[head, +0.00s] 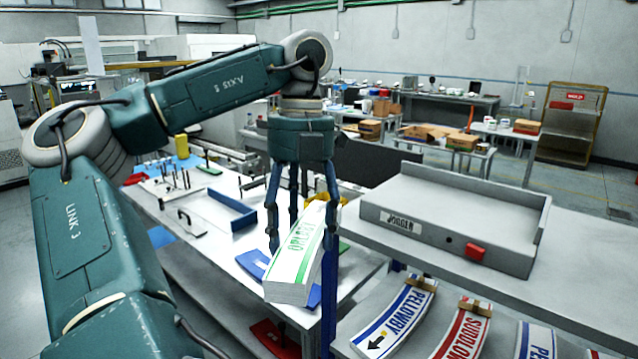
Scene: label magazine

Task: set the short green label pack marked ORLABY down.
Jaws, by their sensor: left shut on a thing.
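The short label pack (291,275) is a white stack with green lettering and green edge lines. Its word is partly covered by a finger, so I cannot read all of it. My left gripper (302,238) hangs down from above, shut on the pack, with fingers on both sides. The pack is tilted, its lower end toward me, and appears held above the white table (225,215). I cannot tell the exact gap beneath it. My right gripper is not in view.
A grey tray-like unit marked JOGGER (455,215), with a red button (475,251), stands on the right bench. Below it lie a blue-lettered pack (395,318) and a red-lettered pack (463,335).

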